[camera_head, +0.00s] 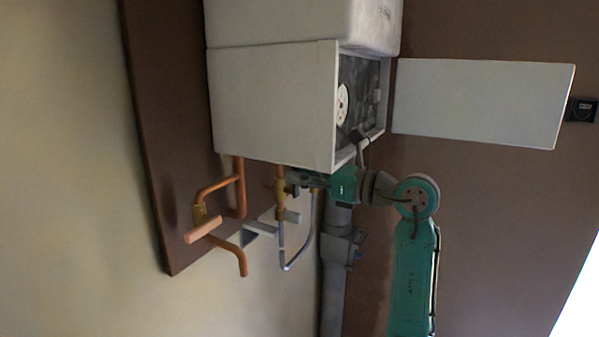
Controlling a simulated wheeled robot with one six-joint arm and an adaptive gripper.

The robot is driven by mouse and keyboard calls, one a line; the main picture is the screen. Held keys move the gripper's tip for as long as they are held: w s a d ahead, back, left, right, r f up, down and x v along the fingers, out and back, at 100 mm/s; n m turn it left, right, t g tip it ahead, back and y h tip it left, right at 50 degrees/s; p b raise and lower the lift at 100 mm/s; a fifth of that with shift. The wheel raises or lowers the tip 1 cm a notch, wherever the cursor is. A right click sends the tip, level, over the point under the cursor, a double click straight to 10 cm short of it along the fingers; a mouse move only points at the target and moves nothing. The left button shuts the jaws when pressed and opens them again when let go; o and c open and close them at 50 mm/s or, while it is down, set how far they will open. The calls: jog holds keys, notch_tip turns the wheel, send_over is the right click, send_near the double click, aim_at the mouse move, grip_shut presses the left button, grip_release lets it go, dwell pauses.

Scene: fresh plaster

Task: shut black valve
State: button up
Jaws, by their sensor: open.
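My gripper (296,181) is at the end of the green and grey arm, which reaches in from the right. It is open, with its fingers pointing left at a brass fitting (279,190) on a copper pipe below the white boiler. A small dark part shows at the fingertips beside this fitting. I cannot tell whether it is the black valve's handle or part of my fingers, nor whether they touch.
The white boiler (270,105) hangs just above my gripper, its front open on dark inner parts. A white panel (480,100) sticks out right of it. A grey braided hose (296,258) and a grey bracket (260,228) lie below. A small black box (581,110) is at the far right.

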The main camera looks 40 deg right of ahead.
grip_shut()
jog(key=a+n, duration=0.1)
jog(key=n, duration=0.4)
jog(key=s+a+f+n, duration=0.1)
jog(key=n, duration=0.2)
jog(key=shift+a+f, duration=0.1)
jog(key=shift+a, duration=0.2)
jog(key=shift+s+a+f+n, duration=0.15)
jog(key=shift+f+n, duration=0.25)
jog(key=shift+n, duration=0.95)
jog(key=shift+a+f+n, duration=0.3)
jog(key=shift+f+n, duration=0.15)
jog(key=shift+n, duration=0.85)
jog(key=shift+s+a+f+n, duration=0.15)
jog(key=shift+f+n, duration=0.25)
jog(key=shift+n, duration=0.95)
